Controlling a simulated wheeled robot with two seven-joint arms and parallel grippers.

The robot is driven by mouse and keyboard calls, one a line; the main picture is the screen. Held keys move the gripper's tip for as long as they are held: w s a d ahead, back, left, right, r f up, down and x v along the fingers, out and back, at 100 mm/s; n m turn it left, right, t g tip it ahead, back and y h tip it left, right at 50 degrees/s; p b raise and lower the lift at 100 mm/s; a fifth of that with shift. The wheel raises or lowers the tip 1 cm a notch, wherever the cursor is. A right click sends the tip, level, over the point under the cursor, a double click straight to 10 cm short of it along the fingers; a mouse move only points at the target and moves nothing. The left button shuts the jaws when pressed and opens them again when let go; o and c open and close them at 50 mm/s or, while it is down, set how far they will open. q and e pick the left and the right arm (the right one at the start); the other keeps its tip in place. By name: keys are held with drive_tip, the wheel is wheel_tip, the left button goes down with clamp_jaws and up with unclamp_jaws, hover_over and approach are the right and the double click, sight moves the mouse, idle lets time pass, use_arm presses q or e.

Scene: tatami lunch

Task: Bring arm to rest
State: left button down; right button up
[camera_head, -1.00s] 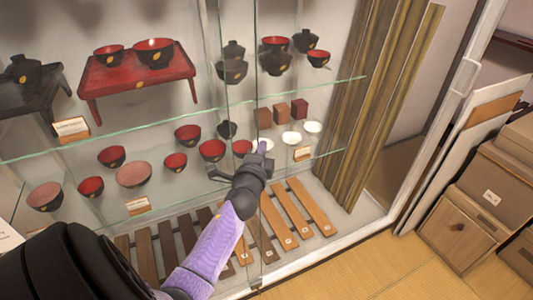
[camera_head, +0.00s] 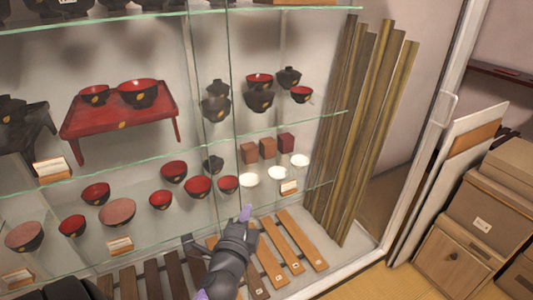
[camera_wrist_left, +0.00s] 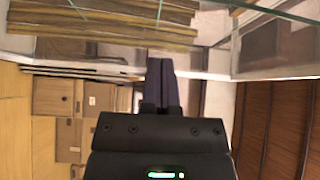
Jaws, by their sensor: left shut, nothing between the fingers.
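My left gripper (camera_head: 245,213) is at the lower middle of the head view, in front of the glass display cabinet. Its fingers are together with nothing between them. In the left wrist view the closed fingers (camera_wrist_left: 162,80) point at the cabinet's lower edge, and the rest of that view is sideways. My left arm comes in from the bottom of the head view. My right gripper is in neither view.
Glass shelves (camera_head: 130,158) hold red-and-black bowls (camera_head: 174,172), white cups (camera_head: 249,180) and a red stand (camera_head: 120,115). Wooden slats (camera_head: 285,244) lie at the cabinet bottom. Bamboo poles (camera_head: 365,130) lean at its right end. Cardboard boxes (camera_head: 490,215) stand on the right.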

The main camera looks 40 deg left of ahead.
use_arm(q)
drive_tip(key=s+d+f+n+g+h, duration=0.1)
drive_tip(key=s+d+f+g+h, duration=0.15)
drive_tip(key=f, duration=0.55)
drive_tip(key=s+d+f+n+g+h, duration=0.15)
drive_tip(key=d+f, duration=0.25)
drive_tip(key=f, duration=0.4)
drive_tip(key=s+d+f+n+g+h, duration=0.2)
drive_tip(key=s+d+f, duration=0.1)
drive_tip(key=f, duration=0.4)
drive_tip(key=s+d+f+n+g+h, duration=0.1)
drive_tip(key=s+f+g, duration=0.3)
drive_tip(key=s, duration=0.9)
drive_tip(key=s+d+f+n+g+h, duration=0.1)
drive_tip(key=s+d+f+n+g, duration=0.3)
drive_tip(key=s+f, duration=0.6)
drive_tip(key=s+g, duration=0.1)
drive_tip(key=s, duration=0.2)
drive_tip(key=shift+d+f+h, duration=0.2)
drive_tip(key=shift+d+h, duration=0.05)
drive_tip(key=shift+h, duration=0.05)
